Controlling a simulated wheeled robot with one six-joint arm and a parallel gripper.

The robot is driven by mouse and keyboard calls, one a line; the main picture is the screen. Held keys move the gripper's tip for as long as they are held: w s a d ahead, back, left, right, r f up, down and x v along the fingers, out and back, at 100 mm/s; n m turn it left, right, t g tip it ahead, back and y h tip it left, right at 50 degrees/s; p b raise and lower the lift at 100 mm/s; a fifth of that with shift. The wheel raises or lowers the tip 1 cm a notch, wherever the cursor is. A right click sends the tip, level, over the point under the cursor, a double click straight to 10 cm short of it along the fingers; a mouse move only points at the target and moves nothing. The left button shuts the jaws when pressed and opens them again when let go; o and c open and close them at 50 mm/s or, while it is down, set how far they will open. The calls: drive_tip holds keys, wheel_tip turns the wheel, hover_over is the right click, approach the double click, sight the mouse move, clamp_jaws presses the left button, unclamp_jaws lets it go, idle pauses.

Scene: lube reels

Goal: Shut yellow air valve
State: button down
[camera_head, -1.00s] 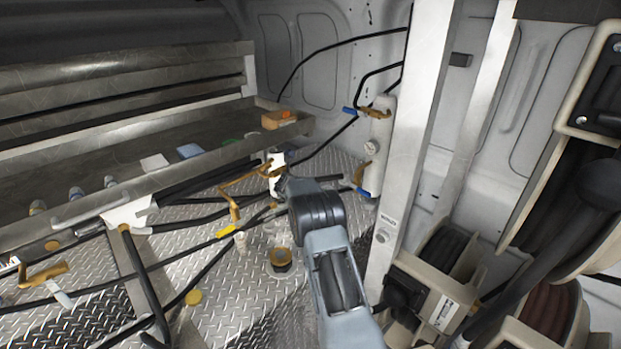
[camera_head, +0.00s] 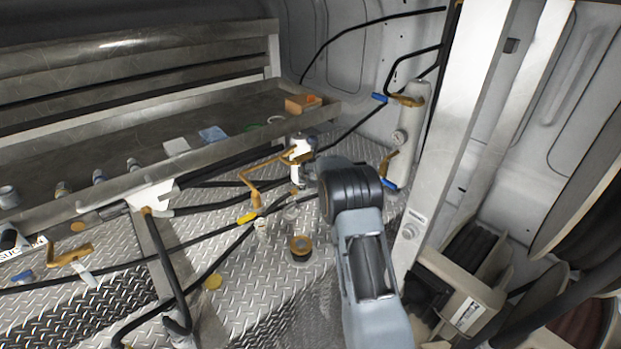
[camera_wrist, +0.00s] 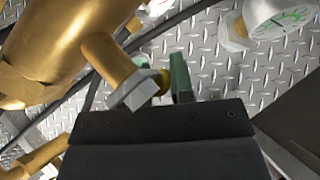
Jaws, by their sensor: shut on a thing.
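My gripper (camera_wrist: 162,82) shows in the wrist view with green fingers, closed around a small yellow rounded part (camera_wrist: 161,80). This part sits beside a grey hex nut (camera_wrist: 136,92) on a brass fitting (camera_wrist: 60,45). The fingers partly hide it, so I cannot tell its full shape. In the head view my wrist hides the fingertips, near a white and brass fitting (camera_head: 298,172) below the shelf. A separate yellow lever (camera_head: 246,218) lies on a hose line to the left, apart from my gripper.
A bent brass pipe (camera_head: 252,180) rises left of my wrist. An ochre-topped jar (camera_head: 300,247) stands on the diamond-plate floor. A pale cylinder with blue-handled valves (camera_head: 408,125) stands by the post (camera_head: 455,130). Black hoses cross the floor. A gauge (camera_wrist: 275,18) is at upper right in the wrist view.

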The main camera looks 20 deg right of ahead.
drive_tip(key=shift+a+f, duration=0.2)
drive_tip(key=c, duration=1.4)
unclamp_jaws()
drive_tip(key=shift+c, duration=0.2)
drive_tip(key=o, duration=0.3)
drive_tip(key=shift+s+a, duration=0.1)
drive_tip(key=shift+a, duration=0.05)
drive_tip(key=shift+o, duration=0.7)
drive_tip(key=shift+r, duration=0.1)
drive_tip(key=shift+d, duration=0.3)
drive_tip(key=v, duration=1.3)
drive_tip(key=shift+s+r, duration=0.3)
drive_tip(key=shift+w, duration=0.1)
